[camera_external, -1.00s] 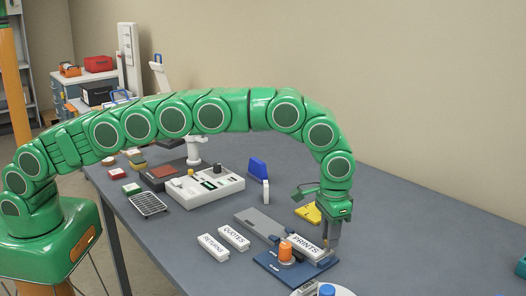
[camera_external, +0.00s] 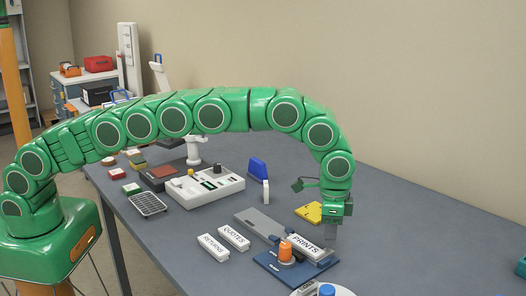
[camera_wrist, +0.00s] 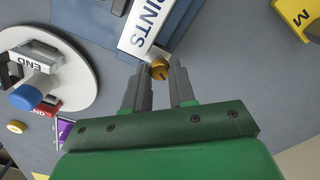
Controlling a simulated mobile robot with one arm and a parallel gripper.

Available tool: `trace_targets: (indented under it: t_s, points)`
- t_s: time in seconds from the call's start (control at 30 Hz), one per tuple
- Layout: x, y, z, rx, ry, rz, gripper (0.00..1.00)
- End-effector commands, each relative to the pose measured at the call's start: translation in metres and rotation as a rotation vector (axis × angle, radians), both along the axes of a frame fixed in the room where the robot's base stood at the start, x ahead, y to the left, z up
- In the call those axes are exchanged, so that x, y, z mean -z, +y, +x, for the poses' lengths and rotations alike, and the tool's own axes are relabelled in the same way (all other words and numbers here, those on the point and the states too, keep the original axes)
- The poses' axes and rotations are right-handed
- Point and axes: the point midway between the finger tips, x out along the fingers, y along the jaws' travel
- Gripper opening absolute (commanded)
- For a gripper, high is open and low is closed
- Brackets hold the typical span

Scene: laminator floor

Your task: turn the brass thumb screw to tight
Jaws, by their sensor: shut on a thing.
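The brass thumb screw (camera_wrist: 160,69) is a small round knob with a dark mark on its face, at the end of the white PRINTS block in the wrist view. My gripper (camera_wrist: 161,72) has its fingers on either side of the screw and is shut on it. In the external view my gripper (camera_external: 330,238) points down at the right end of the PRINTS block (camera_external: 304,245), and the screw is hidden there. The block lies on a blue base plate (camera_external: 267,263) that carries an orange knob (camera_external: 286,251).
A white disc (camera_wrist: 83,70) with an END block and blue knob lies left in the wrist view. A yellow M piece (camera_wrist: 296,18) is at upper right. White RETURNS (camera_external: 213,248) and QUOTES (camera_external: 233,238) blocks lie left of the plate. The table's right side is mostly clear.

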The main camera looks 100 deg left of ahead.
Motion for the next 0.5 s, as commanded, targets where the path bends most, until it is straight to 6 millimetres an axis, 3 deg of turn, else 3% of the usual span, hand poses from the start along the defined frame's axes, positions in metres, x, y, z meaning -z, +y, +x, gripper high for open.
trace_targets:
  t_s: [0.5]
  points:
    - [-0.0004,0.0007,0.0002,0.490,0.000,0.001,0.00]
